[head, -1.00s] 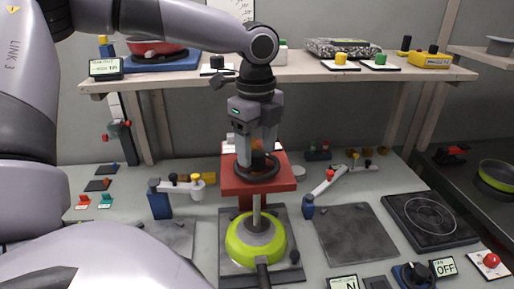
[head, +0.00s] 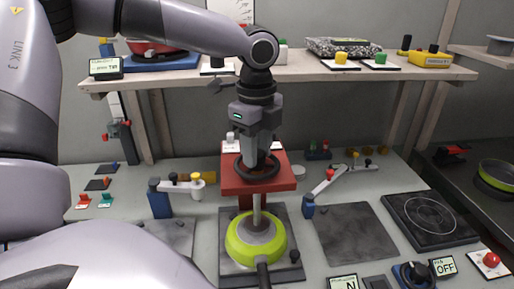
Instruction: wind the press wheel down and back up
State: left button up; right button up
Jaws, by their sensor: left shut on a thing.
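The press wheel (head: 240,172) is a black ring lying flat on top of the red press head (head: 275,184). My left gripper (head: 258,160) points straight down from above and is shut on the wheel at its handle; the fingers partly hide the wheel's far side. A grey press shaft (head: 257,205) runs down from the red head to a green pan (head: 240,250) with a grey inside, below the press. My right gripper is not in view.
A dark plate (head: 345,235) and a black hob (head: 430,218) lie at the right. A wooden shelf (head: 215,74) crosses behind my left arm.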

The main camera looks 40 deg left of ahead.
pick_arm(q)
jog(key=n, duration=0.8)
jog(key=shift+n, duration=0.3)
jog(key=n, duration=0.3)
jog(key=shift+n, duration=0.3)
jog(key=n, duration=0.4)
jog(key=shift+n, duration=0.3)
jog(key=n, duration=0.3)
jog(key=shift+w+n, duration=0.1)
jog(key=shift+n, duration=0.2)
jog(key=n, duration=0.4)
jog(key=shift+n, duration=0.3)
jog(key=n, duration=0.3)
jog(key=shift+a+r+n, duration=0.1)
jog(key=shift+n, duration=2.1)
